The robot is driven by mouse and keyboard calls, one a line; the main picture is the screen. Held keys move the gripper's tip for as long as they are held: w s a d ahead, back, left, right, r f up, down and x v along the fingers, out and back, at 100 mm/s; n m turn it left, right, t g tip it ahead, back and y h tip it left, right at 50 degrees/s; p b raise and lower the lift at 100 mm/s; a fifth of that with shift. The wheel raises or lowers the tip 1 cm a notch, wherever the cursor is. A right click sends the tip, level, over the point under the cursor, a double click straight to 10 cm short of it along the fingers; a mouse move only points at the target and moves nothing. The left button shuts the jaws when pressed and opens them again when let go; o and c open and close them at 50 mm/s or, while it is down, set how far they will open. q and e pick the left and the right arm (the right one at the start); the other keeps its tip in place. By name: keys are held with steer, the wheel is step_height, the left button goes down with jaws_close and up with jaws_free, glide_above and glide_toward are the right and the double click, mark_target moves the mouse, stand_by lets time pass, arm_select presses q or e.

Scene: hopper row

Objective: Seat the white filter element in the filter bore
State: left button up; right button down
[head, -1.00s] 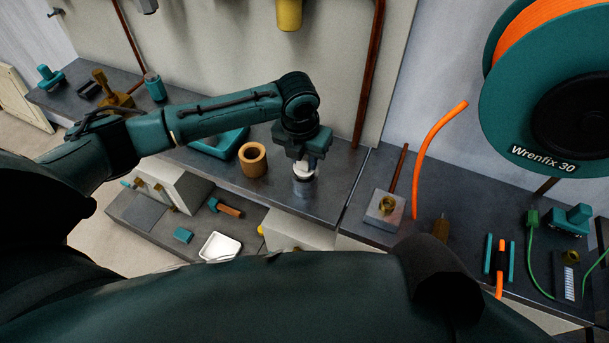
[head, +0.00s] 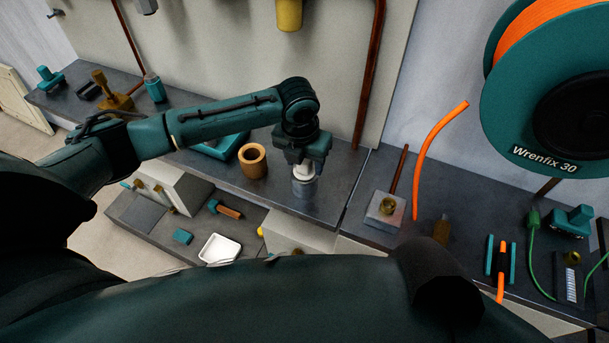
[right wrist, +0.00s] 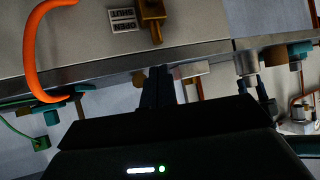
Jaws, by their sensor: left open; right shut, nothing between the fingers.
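The white filter element (head: 303,172) stands upright at the mouth of a grey metal cylinder, the filter bore (head: 304,188), on the bench. Its lower part is hidden inside or behind the rim, so I cannot tell how deep it sits. My left gripper (head: 302,164) is open, pointing down at the top of the white element; its fingers are mostly hidden by the wrist. My right gripper (right wrist: 158,86) is shut and empty in the right wrist view, away from the filter.
A tan hollow cylinder (head: 253,160) stands left of the bore. A teal tray (head: 222,146) lies behind it. A white dish (head: 219,248) sits on the lower shelf. Right of the bench seam are a plate with a brass fitting (head: 386,207) and an orange hose (head: 427,150).

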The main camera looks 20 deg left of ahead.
arm_select(q)
step_height(320, 180, up, 13)
steer(key=s, duration=0.2)
arm_select(e)
steer(key=f, duration=0.1)
steer(key=d+f, duration=0.1)
steer(key=f, duration=0.1)
steer(key=shift+s+d+f, duration=0.15)
steer(key=shift+s, duration=0.15)
arm_select(q)
steer(key=shift+a, duration=0.1)
